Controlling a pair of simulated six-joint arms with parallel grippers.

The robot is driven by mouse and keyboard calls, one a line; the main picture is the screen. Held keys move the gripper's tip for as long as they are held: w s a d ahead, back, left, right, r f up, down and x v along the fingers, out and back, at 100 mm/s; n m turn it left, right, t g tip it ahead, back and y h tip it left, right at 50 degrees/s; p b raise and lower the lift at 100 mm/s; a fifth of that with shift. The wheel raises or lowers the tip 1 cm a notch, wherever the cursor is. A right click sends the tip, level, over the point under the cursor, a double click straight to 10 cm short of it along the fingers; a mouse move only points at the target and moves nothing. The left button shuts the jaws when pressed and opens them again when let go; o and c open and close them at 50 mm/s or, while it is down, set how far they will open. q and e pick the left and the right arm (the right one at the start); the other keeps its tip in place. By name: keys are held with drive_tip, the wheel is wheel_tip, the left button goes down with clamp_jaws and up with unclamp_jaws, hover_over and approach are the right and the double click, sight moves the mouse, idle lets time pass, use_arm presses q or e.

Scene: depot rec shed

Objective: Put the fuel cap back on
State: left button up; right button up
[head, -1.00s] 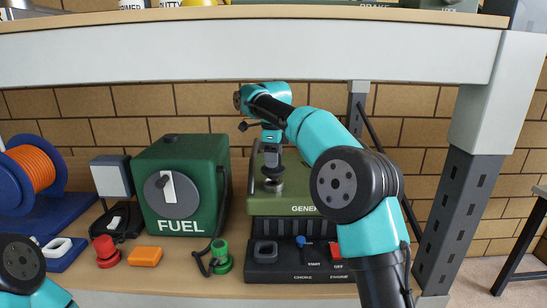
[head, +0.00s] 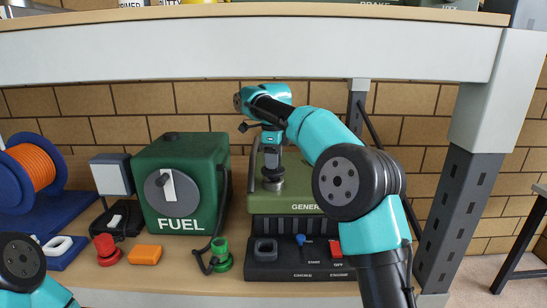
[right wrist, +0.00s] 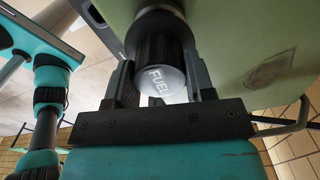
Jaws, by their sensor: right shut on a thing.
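The fuel cap (right wrist: 164,80) shows in the right wrist view as a black ribbed cap with a silver face lettered FUEL. My right gripper (right wrist: 160,90) is shut on it, one finger on each side. Beyond the cap is a round metal neck (right wrist: 158,12) on the pale green generator. In the head view my right gripper (head: 272,165) points down at the top of the olive green generator (head: 285,204). A silver collar (head: 273,184) shows just under the fingers. I cannot tell whether the cap is fully seated. My left gripper is out of view.
A green FUEL box (head: 205,180) stands left of the generator. In front are a red knob (head: 106,250), an orange block (head: 145,255) and a green fitting (head: 221,255) with a black strap. A shelf beam (head: 250,50) crosses above; a post (head: 455,200) stands right.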

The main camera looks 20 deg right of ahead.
drive_tip(key=shift+f, duration=1)
idle(0.3)
drive_tip(key=o, duration=1)
drive_tip(key=shift+r, duration=0.1)
drive_tip(key=shift+r, duration=3.65)
